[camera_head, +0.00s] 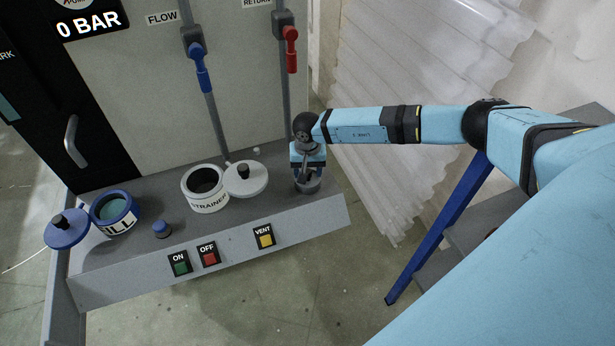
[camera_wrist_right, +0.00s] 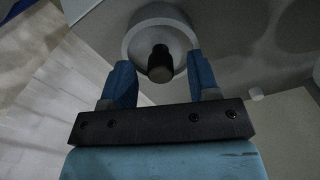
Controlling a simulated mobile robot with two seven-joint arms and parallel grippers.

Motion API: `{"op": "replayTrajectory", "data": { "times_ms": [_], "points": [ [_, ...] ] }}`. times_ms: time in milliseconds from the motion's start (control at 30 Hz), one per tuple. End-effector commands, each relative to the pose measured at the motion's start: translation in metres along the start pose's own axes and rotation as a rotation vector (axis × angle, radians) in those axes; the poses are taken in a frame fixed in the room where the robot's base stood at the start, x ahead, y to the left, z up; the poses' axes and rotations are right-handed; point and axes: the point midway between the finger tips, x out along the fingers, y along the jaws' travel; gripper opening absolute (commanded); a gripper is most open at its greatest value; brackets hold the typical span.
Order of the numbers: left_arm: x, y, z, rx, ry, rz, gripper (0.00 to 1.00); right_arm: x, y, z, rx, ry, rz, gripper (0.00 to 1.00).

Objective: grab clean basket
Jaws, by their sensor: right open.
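A small grey round basket (camera_head: 307,186) stands at the right end of the grey bench. My right gripper (camera_head: 308,169) is right above it, pointing down, and partly hides it. In the right wrist view the basket (camera_wrist_right: 133,42) shows as a pale round rim with a black upright knob (camera_wrist_right: 160,62). The knob is between the two blue fingers of the open gripper (camera_wrist_right: 160,80), with gaps on both sides; I see no clear contact. The white strainer pot (camera_head: 206,203) stands open on the bench, its inside dark. My left gripper is not in view.
The strainer's white lid (camera_head: 246,183) lies beside the pot. A blue-rimmed fill pot (camera_head: 114,225), its blue lid (camera_head: 67,232) and a small blue knob (camera_head: 161,229) are at left. Blue (camera_head: 203,75) and red (camera_head: 291,48) valve handles hang behind. Corrugated sheets (camera_head: 400,120) lean at right.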

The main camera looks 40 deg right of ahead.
Motion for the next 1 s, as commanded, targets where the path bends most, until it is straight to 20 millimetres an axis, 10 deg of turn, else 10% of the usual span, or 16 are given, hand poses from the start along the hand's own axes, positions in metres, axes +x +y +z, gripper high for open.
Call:
{"op": "replayTrajectory", "data": {
  "times_ms": [200, 467, 1000],
  "points": [
    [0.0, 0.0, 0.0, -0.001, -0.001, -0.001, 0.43, 0.001, 0.0, 0.0, -0.001, 0.001, -0.001, 0.55],
    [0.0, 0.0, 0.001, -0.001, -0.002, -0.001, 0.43, 0.001, 0.0, 0.0, 0.0, 0.001, -0.001, 0.0],
    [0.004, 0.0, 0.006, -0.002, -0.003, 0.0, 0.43, -0.023, -0.001, -0.001, -0.001, 0.004, -0.003, 0.0]
  ]
}}
